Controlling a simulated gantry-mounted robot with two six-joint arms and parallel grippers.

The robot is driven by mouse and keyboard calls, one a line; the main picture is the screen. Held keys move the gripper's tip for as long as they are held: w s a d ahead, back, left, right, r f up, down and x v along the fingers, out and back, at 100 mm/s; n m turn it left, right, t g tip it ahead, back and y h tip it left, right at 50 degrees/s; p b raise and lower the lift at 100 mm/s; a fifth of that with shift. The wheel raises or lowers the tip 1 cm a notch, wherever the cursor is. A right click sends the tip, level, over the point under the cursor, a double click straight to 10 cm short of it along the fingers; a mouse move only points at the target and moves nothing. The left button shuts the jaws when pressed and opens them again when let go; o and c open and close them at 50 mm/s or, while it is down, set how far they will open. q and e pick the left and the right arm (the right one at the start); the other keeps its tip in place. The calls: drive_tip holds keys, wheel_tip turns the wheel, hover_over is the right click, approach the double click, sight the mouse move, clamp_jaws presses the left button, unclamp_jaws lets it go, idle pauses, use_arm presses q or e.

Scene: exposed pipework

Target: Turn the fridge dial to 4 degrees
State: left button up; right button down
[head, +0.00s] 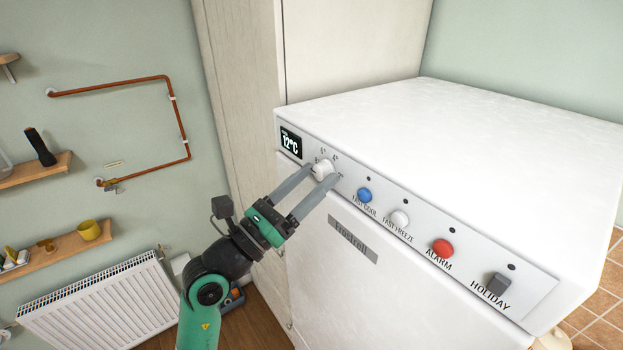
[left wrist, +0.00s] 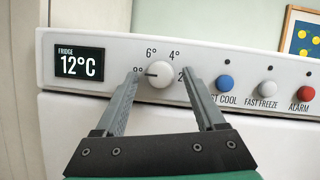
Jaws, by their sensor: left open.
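The white round fridge dial (head: 321,168) sits on the control panel of a white fridge (head: 480,130). In the left wrist view the dial (left wrist: 160,74) has a dark pointer line toward the 8° mark at its left; 6°, 4° and a partly hidden 2 are printed around it. The display (left wrist: 80,65) reads 12°C. My left gripper (head: 320,173) is open, with one finger on each side of the dial. In the left wrist view the fingers (left wrist: 161,78) show gaps to the dial, so it is not gripped. My right gripper is not in view.
Right of the dial are a blue button (head: 364,195), a white button (head: 399,218), a red alarm button (head: 443,248) and a grey holiday switch (head: 498,285). A tall cabinet (head: 240,90) stands behind the fridge. A radiator (head: 100,300) and copper pipe (head: 120,84) are on the left wall.

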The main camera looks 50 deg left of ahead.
use_arm(q)
drive_tip(key=shift+c, duration=0.2)
clamp_jaws()
